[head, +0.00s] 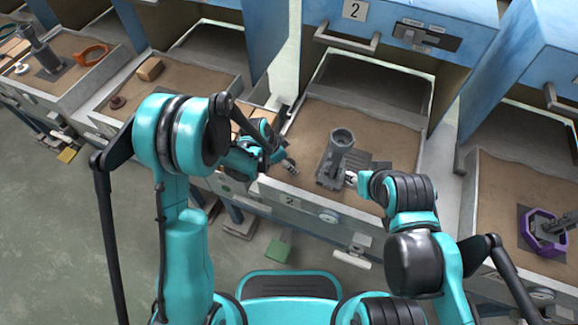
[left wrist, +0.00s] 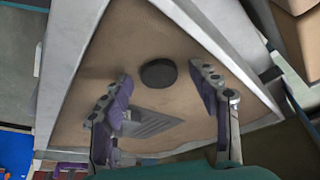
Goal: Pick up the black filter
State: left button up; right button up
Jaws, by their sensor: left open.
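A round black filter (left wrist: 158,73) lies flat on the sandy brown drawer floor in the left wrist view. My left gripper (left wrist: 161,80) is open, its purple-padded fingers apart on the left and right of the filter in the picture. Nothing is between the fingers, and the height above the filter is hard to tell. In the head view my left gripper (head: 286,163) is at the left side of the number 2 drawer (head: 290,205), and I cannot make out the filter there. My right gripper (head: 351,178) is small beside a grey upright fixture (head: 341,143); its jaws are unclear.
A ribbed grey plate (left wrist: 152,124) lies near the filter. Drawer walls (left wrist: 210,35) border the sand. A purple clamp (head: 541,231) is in the right drawer.

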pick_arm(q)
jog(key=shift+r, duration=0.1)
jog(key=c, duration=0.9)
jog(key=shift+c, duration=0.2)
